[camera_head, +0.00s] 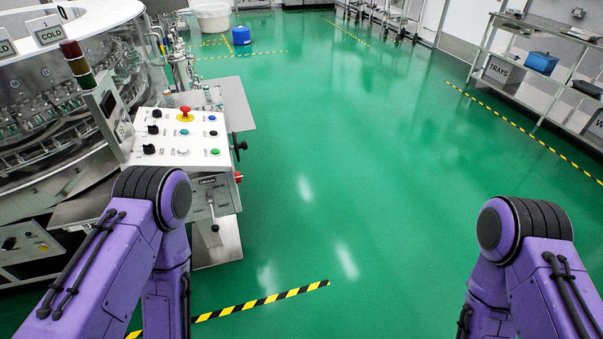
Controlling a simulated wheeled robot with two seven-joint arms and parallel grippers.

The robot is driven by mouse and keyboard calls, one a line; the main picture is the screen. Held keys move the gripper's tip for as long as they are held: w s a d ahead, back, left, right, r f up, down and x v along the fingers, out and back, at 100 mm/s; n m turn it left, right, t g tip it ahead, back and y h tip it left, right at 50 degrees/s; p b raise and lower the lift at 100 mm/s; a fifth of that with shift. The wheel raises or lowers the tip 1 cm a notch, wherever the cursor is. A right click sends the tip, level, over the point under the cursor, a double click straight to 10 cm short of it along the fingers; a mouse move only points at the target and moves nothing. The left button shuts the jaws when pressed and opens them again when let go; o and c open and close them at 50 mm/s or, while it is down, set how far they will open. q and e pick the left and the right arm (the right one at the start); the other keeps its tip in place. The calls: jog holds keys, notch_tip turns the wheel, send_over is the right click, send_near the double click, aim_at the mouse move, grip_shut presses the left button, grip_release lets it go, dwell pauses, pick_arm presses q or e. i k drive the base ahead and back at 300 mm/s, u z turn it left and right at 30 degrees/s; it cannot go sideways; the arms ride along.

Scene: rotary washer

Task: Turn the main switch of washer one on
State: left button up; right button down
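A rotary washer (60,90) with a round steel body and a ring of glassware stands at the left. Its white control panel (178,138) faces up at its front right. The panel carries black rotary knobs (152,129) on its left, a red emergency button on a yellow base (185,114), and several coloured buttons. I cannot read which knob is the main switch or its setting. My two purple arms show at the lower left and lower right. Neither gripper is in view. My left arm's elbow is near the panel's lower edge in the picture.
A black handwheel (238,147) sticks out right of the panel. A signal tower (78,62) stands left of it. Yellow-black tape (262,302) marks the green floor, which is clear in the middle. A shelf rack (535,75) stands right; a white tub (212,17) and blue container (241,35) stand behind.

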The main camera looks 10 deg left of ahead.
aim_at(239, 177)
jog(key=z, duration=0.7)
jog(key=i, duration=2.9)
jog(key=u, duration=2.75)
